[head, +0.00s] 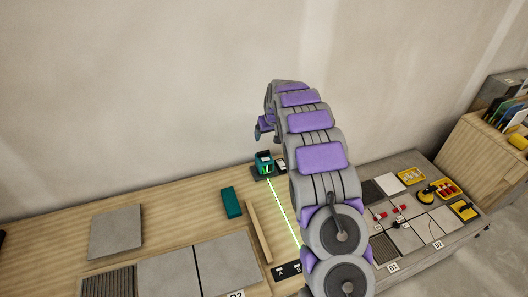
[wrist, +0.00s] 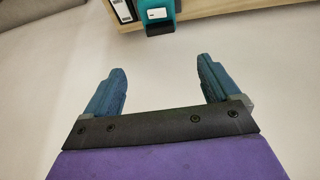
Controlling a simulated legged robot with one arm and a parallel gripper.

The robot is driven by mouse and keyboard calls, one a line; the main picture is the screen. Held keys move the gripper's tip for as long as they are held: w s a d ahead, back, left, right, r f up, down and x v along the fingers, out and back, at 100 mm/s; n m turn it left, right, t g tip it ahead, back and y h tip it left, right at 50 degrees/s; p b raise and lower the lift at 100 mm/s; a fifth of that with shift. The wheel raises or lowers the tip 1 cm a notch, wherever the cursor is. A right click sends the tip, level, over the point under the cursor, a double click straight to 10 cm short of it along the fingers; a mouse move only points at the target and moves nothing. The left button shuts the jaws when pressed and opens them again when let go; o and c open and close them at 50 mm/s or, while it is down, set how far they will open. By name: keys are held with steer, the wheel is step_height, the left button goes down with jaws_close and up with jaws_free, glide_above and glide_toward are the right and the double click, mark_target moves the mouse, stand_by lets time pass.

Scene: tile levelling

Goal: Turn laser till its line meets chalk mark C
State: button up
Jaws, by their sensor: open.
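The laser (head: 264,160) is a small teal and black box on a dark base, standing near the back edge of the wooden bench. Its green line (head: 283,212) runs over the bench down and right toward a dark marked strip (head: 287,271). Letters A and B show on the strip; mark C is not visible, and my arm covers the area to the right. My gripper (head: 259,132) is above and behind the laser, apart from it. In the wrist view the gripper (wrist: 160,85) is open and empty, with the laser (wrist: 157,12) beyond the fingertips at the top edge.
A teal block (head: 231,202) and a wooden strip (head: 258,231) lie left of the green line. Grey tiles (head: 117,231) lie farther left. The plain wall (head: 130,90) stands close behind the bench.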

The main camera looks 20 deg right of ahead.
mark_target(263, 152)
steer(key=b+x, duration=0.1)
steer(key=x, duration=1.5)
steer(key=shift+f+b, duration=0.2)
steer(key=shift+b, duration=0.2)
steer(key=shift+s, duration=0.1)
steer(key=c, duration=0.8)
steer(key=shift+n+p, duration=0.5)
steer(key=o, duration=0.8)
